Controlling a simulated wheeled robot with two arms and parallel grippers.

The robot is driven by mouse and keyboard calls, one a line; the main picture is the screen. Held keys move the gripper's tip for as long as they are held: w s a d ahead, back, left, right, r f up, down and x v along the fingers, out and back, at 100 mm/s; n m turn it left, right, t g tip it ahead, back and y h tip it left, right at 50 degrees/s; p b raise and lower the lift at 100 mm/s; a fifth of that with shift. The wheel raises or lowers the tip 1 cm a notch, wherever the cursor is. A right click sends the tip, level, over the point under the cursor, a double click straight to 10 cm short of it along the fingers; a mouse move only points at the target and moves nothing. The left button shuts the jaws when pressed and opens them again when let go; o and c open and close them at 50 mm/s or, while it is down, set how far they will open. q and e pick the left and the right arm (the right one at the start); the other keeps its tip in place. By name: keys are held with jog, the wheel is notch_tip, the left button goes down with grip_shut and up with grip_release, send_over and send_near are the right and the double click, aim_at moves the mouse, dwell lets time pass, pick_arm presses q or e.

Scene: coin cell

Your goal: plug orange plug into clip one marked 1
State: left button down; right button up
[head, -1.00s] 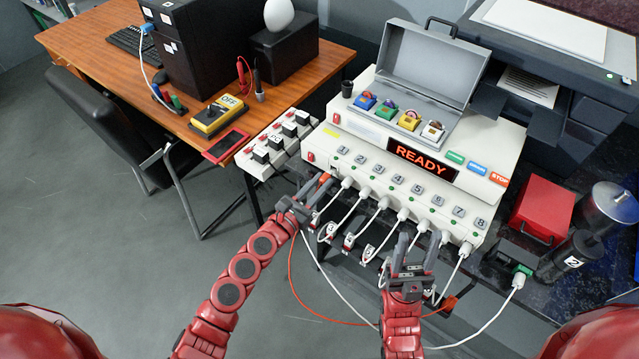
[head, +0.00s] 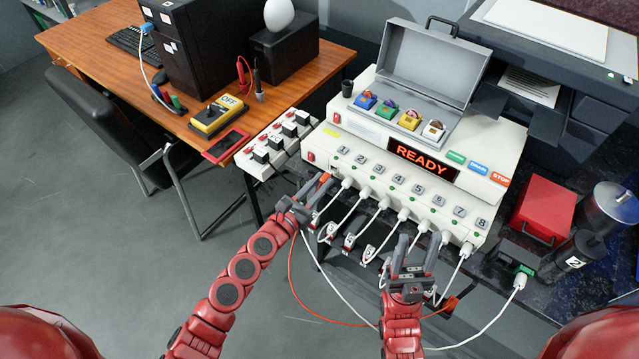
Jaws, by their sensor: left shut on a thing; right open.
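The orange plug (head: 325,177) is at the tips of my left gripper (head: 318,186), which is shut on it. The plug is at the left end of the white machine's front, below and left of the grey label marked 1 (head: 343,150). I cannot tell whether it touches the machine or sits in a socket. Its orange cable (head: 292,280) hangs in a loop below and runs right to an orange piece (head: 450,304). My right gripper (head: 405,245) is open in front of the machine, with white cables close behind it.
White plugs with cables fill several positions along the white machine's (head: 480,205) front. Small white clips (head: 348,242) sit below them between my grippers. A power strip (head: 272,150) lies left of the machine, and a red box (head: 543,212) stands right.

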pick_arm(q)
jog(key=shift+x, duration=1.15)
jog(key=c, duration=0.7)
grip_release()
jog(key=shift+o, duration=0.2)
jog(key=b+v, duration=0.4)
jog(key=v, duration=1.3)
jog(key=shift+s+b, duration=0.15)
jog(key=shift+b, duration=0.25)
jog(key=shift+a, duration=0.15)
